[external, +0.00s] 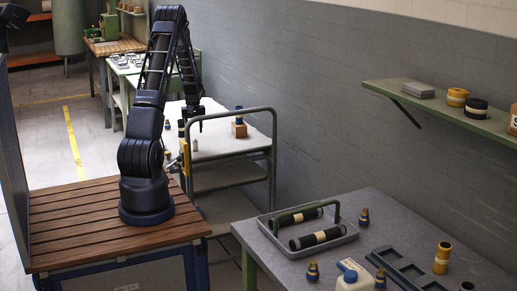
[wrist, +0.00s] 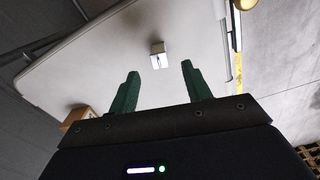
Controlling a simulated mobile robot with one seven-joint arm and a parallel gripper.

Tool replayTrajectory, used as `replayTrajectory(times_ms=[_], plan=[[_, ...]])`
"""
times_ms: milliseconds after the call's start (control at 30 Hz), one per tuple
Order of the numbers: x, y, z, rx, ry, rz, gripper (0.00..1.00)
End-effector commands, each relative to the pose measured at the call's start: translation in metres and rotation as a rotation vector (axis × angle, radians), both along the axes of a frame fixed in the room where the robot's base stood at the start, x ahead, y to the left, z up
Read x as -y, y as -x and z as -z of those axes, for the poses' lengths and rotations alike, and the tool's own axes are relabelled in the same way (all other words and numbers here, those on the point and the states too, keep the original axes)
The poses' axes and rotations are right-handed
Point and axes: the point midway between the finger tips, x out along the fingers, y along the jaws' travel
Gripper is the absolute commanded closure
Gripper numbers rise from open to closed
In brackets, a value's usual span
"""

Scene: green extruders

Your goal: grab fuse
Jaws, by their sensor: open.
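A small pale block (wrist: 158,54) stands on the white cart top in the wrist view. It has a dark mark on its side and may be the fuse; no label is readable. It is probably the small grey piece (external: 195,145) on the cart in the external view. My gripper (external: 194,124) hangs above the cart, pointing down. In the wrist view my gripper (wrist: 160,68) has its two green fingers wide apart. The pale block appears in line with the gap, just beyond the fingertips, with nothing held. The exact distance is hard to judge.
The white cart (external: 220,152) has a raised tube handle. A dark bottle-like item on a wooden block (external: 239,131) and small dark items (external: 181,129) stand there too. A grey tray (external: 307,240) with dark cylinders lies on the front bench. A grey wall borders the cart.

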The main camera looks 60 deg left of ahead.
Motion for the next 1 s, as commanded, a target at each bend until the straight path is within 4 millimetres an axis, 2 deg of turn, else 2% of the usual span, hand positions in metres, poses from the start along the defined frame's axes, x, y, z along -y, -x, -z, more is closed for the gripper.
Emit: replayTrajectory(times_ms=[133, 433, 700, 800, 1000], plan=[[0.0, 0.001, 0.023, -0.001, 0.002, -0.001, 0.51], [-0.002, -0.001, 0.043, -0.001, 0.001, 0.001, 0.51], [-0.005, -0.003, 0.078, 0.0, 0.0, -0.001, 0.51], [-0.005, -0.003, 0.085, 0.0, -0.001, 0.0, 0.51], [-0.005, -0.003, 0.085, 0.0, -0.001, 0.0, 0.51]])
